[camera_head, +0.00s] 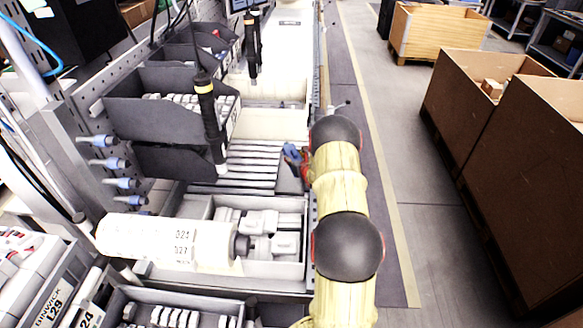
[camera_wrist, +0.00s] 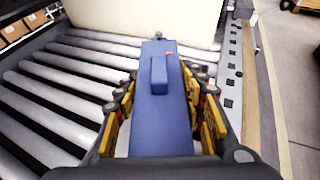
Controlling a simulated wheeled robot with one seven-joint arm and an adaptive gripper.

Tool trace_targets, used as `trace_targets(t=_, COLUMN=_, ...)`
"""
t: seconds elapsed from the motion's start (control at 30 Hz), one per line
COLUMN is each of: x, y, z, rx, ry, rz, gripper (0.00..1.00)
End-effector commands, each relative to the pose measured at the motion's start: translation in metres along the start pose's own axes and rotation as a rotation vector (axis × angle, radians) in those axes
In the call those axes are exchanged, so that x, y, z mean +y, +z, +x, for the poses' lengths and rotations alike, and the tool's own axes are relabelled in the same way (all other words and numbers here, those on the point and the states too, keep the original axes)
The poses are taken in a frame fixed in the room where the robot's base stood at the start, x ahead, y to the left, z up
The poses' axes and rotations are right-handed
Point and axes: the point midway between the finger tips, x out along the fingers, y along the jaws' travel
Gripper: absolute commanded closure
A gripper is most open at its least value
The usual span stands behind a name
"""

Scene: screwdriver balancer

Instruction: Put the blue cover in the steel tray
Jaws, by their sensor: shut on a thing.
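In the wrist view, my gripper (camera_wrist: 163,98) is shut on the blue cover (camera_wrist: 165,125), a long flat blue piece with a raised block on top. Yellow finger pads press on both its sides, and its far end sticks out past the fingers. In the head view, the blue cover (camera_head: 292,152) shows small beside my gripper (camera_head: 303,166), above the right edge of the rollers; my arm partly hides the gripper. A grey tray (camera_head: 262,269) with white parts stands nearer than the rollers. I cannot tell whether it is the steel tray.
Metal rollers (camera_head: 252,168) lie left of my gripper, with a pale panel (camera_head: 270,124) beyond them. A hanging black screwdriver (camera_head: 208,112) is close on the left. Grey bins (camera_head: 150,100) stand farther left. The floor aisle (camera_head: 400,150) on the right is clear.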

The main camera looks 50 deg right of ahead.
Motion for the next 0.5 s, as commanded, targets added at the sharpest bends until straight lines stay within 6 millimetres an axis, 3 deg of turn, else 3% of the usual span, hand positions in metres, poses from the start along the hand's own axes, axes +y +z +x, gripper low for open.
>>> trace_targets(t=0.23, x=0.01, y=-0.01, z=0.009, rx=-0.002, ry=0.0, rz=0.0, gripper=0.91)
trace_targets(t=0.4, x=0.011, y=-0.035, z=0.02, rx=0.001, ry=-0.001, rz=0.001, gripper=0.91)
trace_targets(t=0.5, x=0.011, y=-0.039, z=0.022, rx=-0.002, ry=-0.001, rz=0.0, gripper=0.91)
